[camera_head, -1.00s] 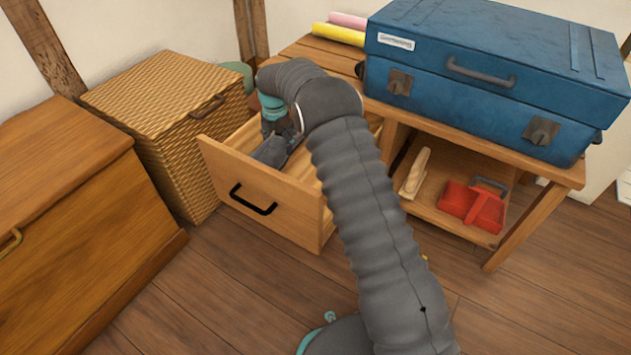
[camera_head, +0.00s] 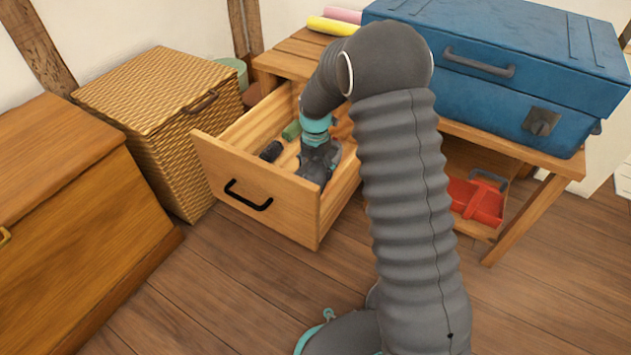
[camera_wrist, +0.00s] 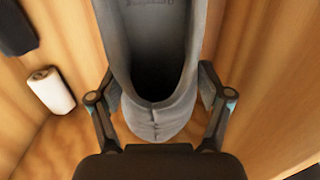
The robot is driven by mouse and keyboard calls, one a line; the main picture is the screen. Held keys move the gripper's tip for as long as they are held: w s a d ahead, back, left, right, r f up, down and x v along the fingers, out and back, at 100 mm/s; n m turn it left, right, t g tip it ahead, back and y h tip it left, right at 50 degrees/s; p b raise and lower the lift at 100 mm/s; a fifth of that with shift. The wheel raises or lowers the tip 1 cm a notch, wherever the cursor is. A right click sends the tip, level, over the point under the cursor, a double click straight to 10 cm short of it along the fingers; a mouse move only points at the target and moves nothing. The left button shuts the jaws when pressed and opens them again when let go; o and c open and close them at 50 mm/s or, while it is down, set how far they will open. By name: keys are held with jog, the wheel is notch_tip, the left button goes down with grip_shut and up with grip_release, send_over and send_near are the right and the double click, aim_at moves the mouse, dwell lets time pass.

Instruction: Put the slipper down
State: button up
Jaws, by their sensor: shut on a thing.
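The grey slipper fills the middle of the wrist view (camera_wrist: 150,122), its dark opening facing the camera and its rounded end toward my gripper. My gripper (camera_wrist: 160,90) is shut on the slipper, one finger on each side. In the head view my gripper (camera_head: 318,160) points down into the open wooden drawer (camera_head: 262,196), near its right side. There I cannot clearly tell the slipper from the grey gripper. Whether the slipper touches the drawer floor cannot be told.
A dark roll-like thing (camera_head: 271,151) and a green thing (camera_head: 291,130) lie in the drawer's left part. A pale cylinder (camera_wrist: 52,91) lies left of the slipper. A wicker basket (camera_head: 165,125) stands left; a blue suitcase (camera_head: 510,75) lies on the bench top.

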jog(key=shift+f+b, duration=0.4)
jog(key=shift+f, duration=2.2)
jog(key=o, duration=1.3)
jog(key=shift+f, duration=0.1)
